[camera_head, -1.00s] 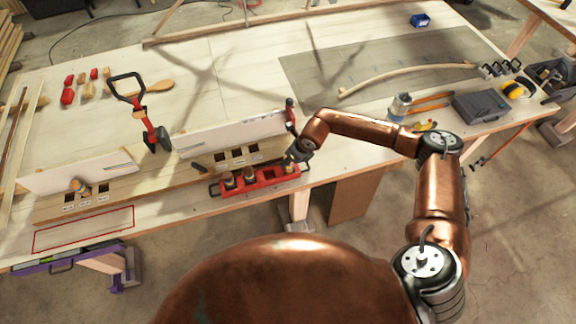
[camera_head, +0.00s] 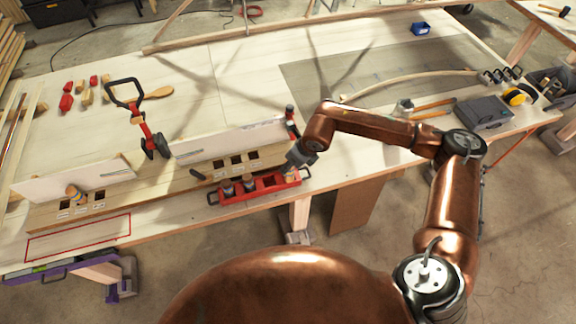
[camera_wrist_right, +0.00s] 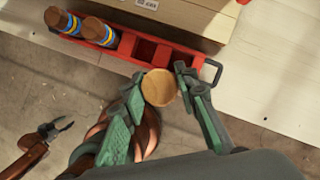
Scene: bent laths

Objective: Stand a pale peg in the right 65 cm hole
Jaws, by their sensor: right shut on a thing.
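My right gripper (camera_head: 292,166) is over the right end of the red tray (camera_head: 214,197). In the right wrist view its fingers (camera_wrist_right: 160,95) are shut on a pale peg (camera_wrist_right: 158,88), whose round end faces the camera. The peg overlaps the tray's near edge there; I cannot tell whether its lower end is clear of the tray. Two banded pegs (camera_wrist_right: 82,27) stand in the tray's left part. The right group of square holes (camera_head: 236,162) in the long board is behind the tray and looks empty; its labels are too small to read.
White upright panels (camera_head: 230,138) stand behind the holes. A red-and-black clamp (camera_head: 150,135) rises between them. Another upright red-and-black tool (camera_head: 291,122) is close behind my right gripper.

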